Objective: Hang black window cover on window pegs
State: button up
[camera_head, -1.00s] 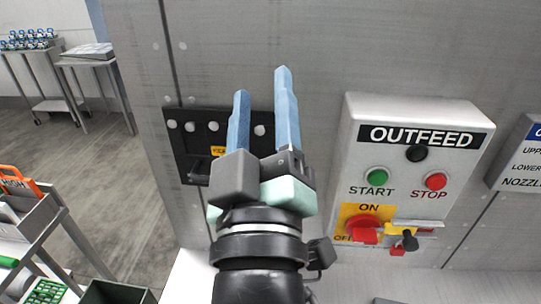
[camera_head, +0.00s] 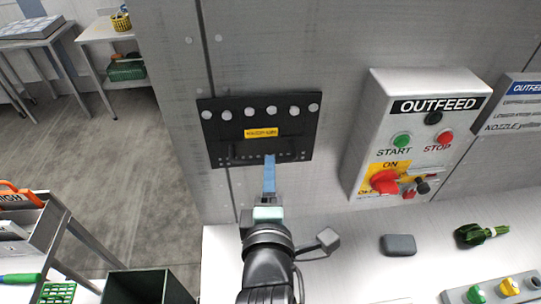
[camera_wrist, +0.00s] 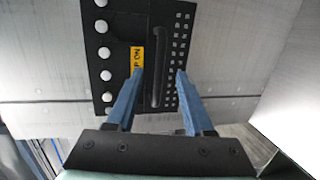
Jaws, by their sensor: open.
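The black window cover (camera_head: 229,124) lies flat against the steel wall, with a row of white round pegs (camera_head: 250,111) showing along its top edge. It has a yellow label (camera_head: 261,132), a raised bar handle and a perforated lower strip. In the wrist view the cover (camera_wrist: 122,20) fills the upper middle, and its handle (camera_wrist: 183,45) lies in line with the gap between my fingers. My gripper (camera_head: 269,157) is open at the cover's lower edge, seen nearly edge-on. The wrist view shows its two blue fingers apart (camera_wrist: 158,74) and nothing clasped; their distance from the handle is unclear.
The OUTFEED control box (camera_head: 376,128) juts from the wall at right, with a sign (camera_head: 513,105) beyond it. Below are a grey block (camera_head: 398,244) and a green tool (camera_head: 480,235) on a white surface. A cart (camera_head: 52,240) stands at left; floor beyond is open.

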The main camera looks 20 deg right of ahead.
aim_at(270, 130)
jog(key=shift+p+x, duration=0.5)
jog(key=shift+x, duration=2.35)
grip_shut()
jog(key=shift+s+r, duration=0.1)
jog(key=shift+r+p, duration=0.15)
jog(key=shift+p, duration=0.25)
jog(key=shift+r+p, duration=2.15)
jog(key=shift+s+a, duration=0.1)
jog(key=shift+s, duration=0.1)
jog(key=shift+s+a, duration=0.2)
jog(key=shift+s, duration=0.4)
